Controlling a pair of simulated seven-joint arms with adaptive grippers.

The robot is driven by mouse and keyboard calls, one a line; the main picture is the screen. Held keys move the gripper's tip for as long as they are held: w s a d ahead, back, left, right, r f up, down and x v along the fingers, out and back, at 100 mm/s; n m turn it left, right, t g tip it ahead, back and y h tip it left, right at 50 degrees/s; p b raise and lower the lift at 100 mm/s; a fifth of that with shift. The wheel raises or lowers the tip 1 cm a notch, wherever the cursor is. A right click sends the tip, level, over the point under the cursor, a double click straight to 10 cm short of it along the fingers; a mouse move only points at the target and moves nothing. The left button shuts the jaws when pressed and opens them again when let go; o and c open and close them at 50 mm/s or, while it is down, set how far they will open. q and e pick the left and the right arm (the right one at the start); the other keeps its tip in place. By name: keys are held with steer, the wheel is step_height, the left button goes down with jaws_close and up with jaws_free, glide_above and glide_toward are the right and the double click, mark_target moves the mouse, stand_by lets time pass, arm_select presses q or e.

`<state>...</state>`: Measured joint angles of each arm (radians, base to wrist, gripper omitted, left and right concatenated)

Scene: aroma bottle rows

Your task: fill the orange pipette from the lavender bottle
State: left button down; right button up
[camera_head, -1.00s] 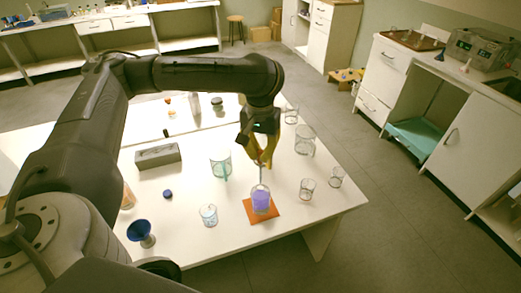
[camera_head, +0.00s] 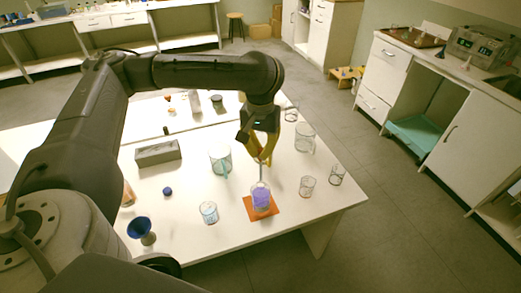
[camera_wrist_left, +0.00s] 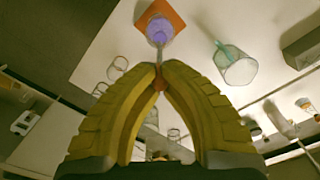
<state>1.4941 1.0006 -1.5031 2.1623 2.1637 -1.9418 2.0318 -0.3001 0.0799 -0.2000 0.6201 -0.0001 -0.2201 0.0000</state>
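The lavender bottle (camera_head: 261,199), clear with purple liquid, stands upright on an orange mat (camera_head: 248,211) near the table's front edge. The wrist view also shows the bottle (camera_wrist_left: 159,30) and mat (camera_wrist_left: 176,19). My left gripper (camera_head: 262,159) is above the bottle, its yellow fingertips (camera_wrist_left: 159,72) closed together on the orange pipette (camera_wrist_left: 159,85). A bit of orange shows between the fingers. A thin stem runs from the fingertips down to the bottle's mouth. Whether its tip is in the liquid I cannot tell. My right gripper is not in view.
A glass beaker with a greenish rod (camera_head: 220,160) stands left of the gripper. Small beakers (camera_head: 307,186) and a larger one (camera_head: 305,138) stand to the right. A blue-tinted beaker (camera_head: 209,213), blue funnel (camera_head: 141,230) and grey block (camera_head: 158,153) are on the left.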

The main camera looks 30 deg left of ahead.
arm_select(q)
steer(key=shift+f, duration=5.25)
stand_by(2.8)
